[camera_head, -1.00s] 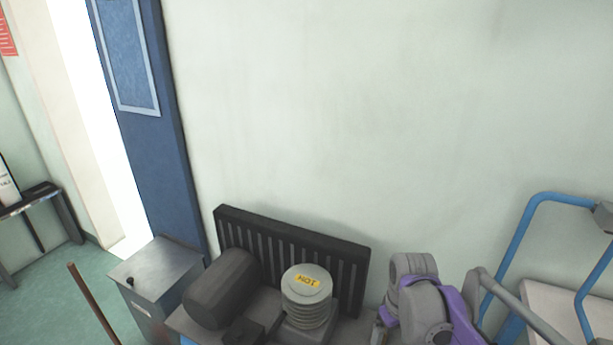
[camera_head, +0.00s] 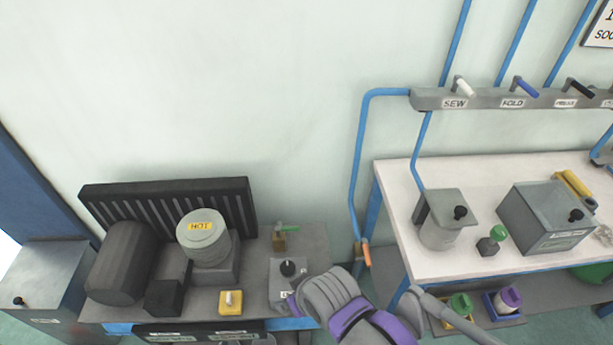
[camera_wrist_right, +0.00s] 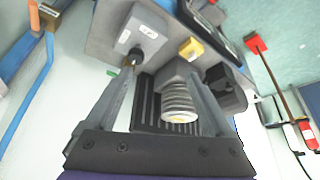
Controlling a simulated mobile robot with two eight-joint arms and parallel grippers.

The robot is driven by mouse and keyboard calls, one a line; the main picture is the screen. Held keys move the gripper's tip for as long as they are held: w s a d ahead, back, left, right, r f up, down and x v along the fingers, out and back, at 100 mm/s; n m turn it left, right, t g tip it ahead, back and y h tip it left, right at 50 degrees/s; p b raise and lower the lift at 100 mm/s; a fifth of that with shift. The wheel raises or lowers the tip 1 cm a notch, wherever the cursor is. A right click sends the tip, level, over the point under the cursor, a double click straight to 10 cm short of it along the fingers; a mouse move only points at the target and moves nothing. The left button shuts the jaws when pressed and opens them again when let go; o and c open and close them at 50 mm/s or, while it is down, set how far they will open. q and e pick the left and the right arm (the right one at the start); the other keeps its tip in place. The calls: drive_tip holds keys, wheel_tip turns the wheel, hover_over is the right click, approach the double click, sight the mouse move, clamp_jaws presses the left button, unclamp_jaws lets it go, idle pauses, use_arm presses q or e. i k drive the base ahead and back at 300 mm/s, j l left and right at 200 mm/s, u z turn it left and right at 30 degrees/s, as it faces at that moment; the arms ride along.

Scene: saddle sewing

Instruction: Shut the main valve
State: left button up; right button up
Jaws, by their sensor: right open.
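A small brass valve with a green lever (camera_head: 286,228) stands on the compressor bench behind a grey knob box (camera_head: 288,278). An orange-ended fitting (camera_head: 366,255) sits at the bottom of the blue pipe. No label shows which is the main valve. The orange fitting also shows at the top left of the right wrist view (camera_wrist_right: 47,14). My right gripper (camera_wrist_right: 160,72) is open and empty, its fingers spread with the compressor bench beyond; the left-hand finger overlaps the knob box's black knob in that view. My left gripper is not in view.
The bench holds a ribbed cylinder marked HOT (camera_head: 203,240), a dark tank (camera_head: 122,263) and a yellow switch block (camera_head: 231,303). On the right, a labelled valve rail (camera_head: 490,98) hangs above a white table (camera_head: 480,262) with boxes. The wall between is bare.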

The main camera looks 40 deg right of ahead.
sight(363, 243)
drive_tip(key=l+z, duration=0.15)
drive_tip(key=z, duration=0.25)
drive_tip(key=l+z, duration=0.15)
drive_tip(key=z, duration=0.2)
drive_tip(key=l+z, duration=0.15)
drive_tip(key=z, duration=0.25)
drive_tip(key=l+z, duration=0.15)
drive_tip(key=z, duration=0.25)
drive_tip(key=l, duration=0.45)
drive_tip(key=i+l+u, duration=0.1)
drive_tip(key=u, duration=1.45)
drive_tip(key=k+l, duration=0.05)
